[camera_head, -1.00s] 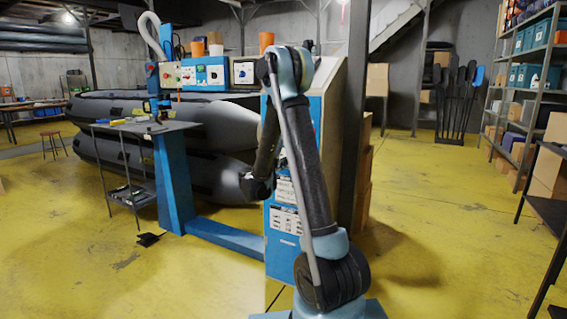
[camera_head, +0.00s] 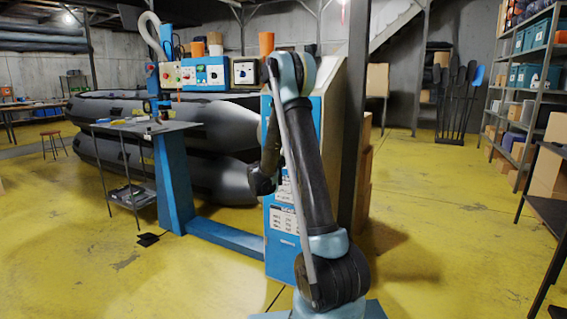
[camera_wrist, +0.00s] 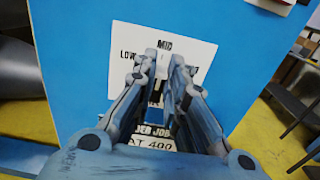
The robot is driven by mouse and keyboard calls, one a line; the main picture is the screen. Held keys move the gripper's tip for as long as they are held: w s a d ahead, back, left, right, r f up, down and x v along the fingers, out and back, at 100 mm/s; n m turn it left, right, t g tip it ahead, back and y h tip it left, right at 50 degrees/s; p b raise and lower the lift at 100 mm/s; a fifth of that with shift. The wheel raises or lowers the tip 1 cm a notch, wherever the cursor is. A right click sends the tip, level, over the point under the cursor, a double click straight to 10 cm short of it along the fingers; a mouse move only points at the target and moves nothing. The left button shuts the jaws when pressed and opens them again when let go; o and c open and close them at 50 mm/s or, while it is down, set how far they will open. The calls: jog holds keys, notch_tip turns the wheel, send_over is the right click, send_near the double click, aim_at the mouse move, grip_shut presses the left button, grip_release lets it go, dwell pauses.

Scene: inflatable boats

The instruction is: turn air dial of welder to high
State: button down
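The welder is a blue machine whose cabinet front (camera_head: 285,235) carries white labels and faces my arm. My gripper (camera_head: 258,182) is in front of this cabinet at its left edge. In the wrist view, my gripper (camera_wrist: 165,62) points at a white dial label (camera_wrist: 125,75) on the blue panel (camera_wrist: 75,60). The label reads LOW at left and MID at top; its right side is mostly covered by a finger. The two fingers are a narrow gap apart. I cannot make out the dial knob, which the fingers may hide. Nothing is visibly held.
A second label (camera_wrist: 150,143) with partly hidden text sits below. A panel with several knobs (camera_head: 205,75) is on the machine's upper beam. A small worktable (camera_head: 125,127) and grey inflatable boats (camera_head: 225,125) stand at left. A dark post (camera_head: 355,130) rises behind my arm.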

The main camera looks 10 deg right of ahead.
jog(key=shift+m, duration=0.3)
jog(key=m, duration=0.3)
jog(key=d+m, duration=0.1)
jog(key=m, duration=0.3)
jog(key=s+f+m, duration=0.1)
jog(key=m, duration=0.3)
jog(key=shift+d, duration=0.2)
jog(key=shift+s+m, duration=0.1)
jog(key=shift+m, duration=0.2)
dwell(0.4)
jog(key=c, duration=1.6)
grip_release()
jog(key=v, duration=1.1)
jog(key=shift+s+a, duration=0.25)
jog(key=shift+s, duration=0.05)
jog(key=shift+d+f, duration=0.1)
